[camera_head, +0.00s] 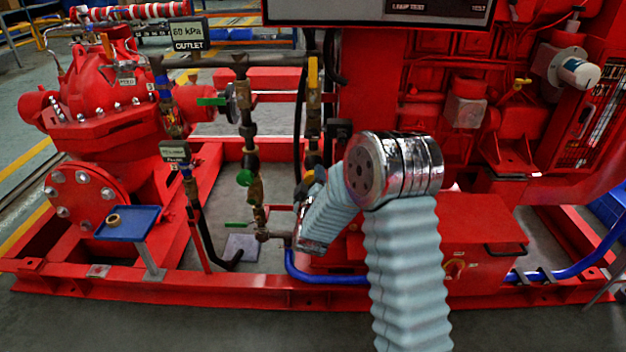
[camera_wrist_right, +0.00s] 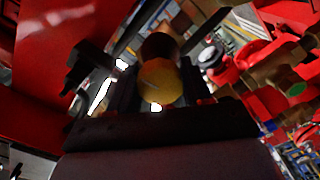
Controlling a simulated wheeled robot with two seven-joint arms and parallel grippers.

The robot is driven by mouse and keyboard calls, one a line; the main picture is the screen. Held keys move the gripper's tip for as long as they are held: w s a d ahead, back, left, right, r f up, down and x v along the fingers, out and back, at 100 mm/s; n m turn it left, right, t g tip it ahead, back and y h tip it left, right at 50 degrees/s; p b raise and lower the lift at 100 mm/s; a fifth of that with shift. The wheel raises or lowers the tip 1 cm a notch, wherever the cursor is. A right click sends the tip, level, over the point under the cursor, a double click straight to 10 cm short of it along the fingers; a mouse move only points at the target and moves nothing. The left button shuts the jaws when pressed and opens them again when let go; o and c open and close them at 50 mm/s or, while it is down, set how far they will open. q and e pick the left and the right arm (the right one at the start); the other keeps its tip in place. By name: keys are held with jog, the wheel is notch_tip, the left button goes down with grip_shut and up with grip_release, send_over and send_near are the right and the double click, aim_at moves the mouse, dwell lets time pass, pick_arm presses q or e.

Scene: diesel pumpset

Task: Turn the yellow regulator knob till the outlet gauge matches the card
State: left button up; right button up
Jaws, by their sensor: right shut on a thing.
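The yellow regulator knob (camera_wrist_right: 160,83) shows in the right wrist view as a round yellow face between the dark fingers of my right gripper. My right gripper (camera_head: 309,182) is shut on it, low beside the pipework in the head view, where my own forearm partly hides it. The card (camera_head: 188,35) reads 60 kPa OUTLET and stands at the upper left. A round gauge (camera_head: 232,103) on the pipework is seen nearly edge-on, and its dial cannot be read. My left gripper is not in view.
A red pump (camera_head: 105,110) stands at left and red engine parts at right. Vertical pipes with green-handled valves (camera_head: 245,178) stand left of my gripper. A small blue tray (camera_head: 128,222) holds a ring-shaped brass part. A blue hose runs along the red base frame.

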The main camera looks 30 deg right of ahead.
dwell(0.4)
jog(key=o, duration=1.1)
jog(key=shift+c, duration=0.2)
jog(key=b+v, duration=0.5)
jog(key=v, duration=0.8)
jog(key=shift+s+a, duration=0.2)
jog(key=shift+s, duration=0.15)
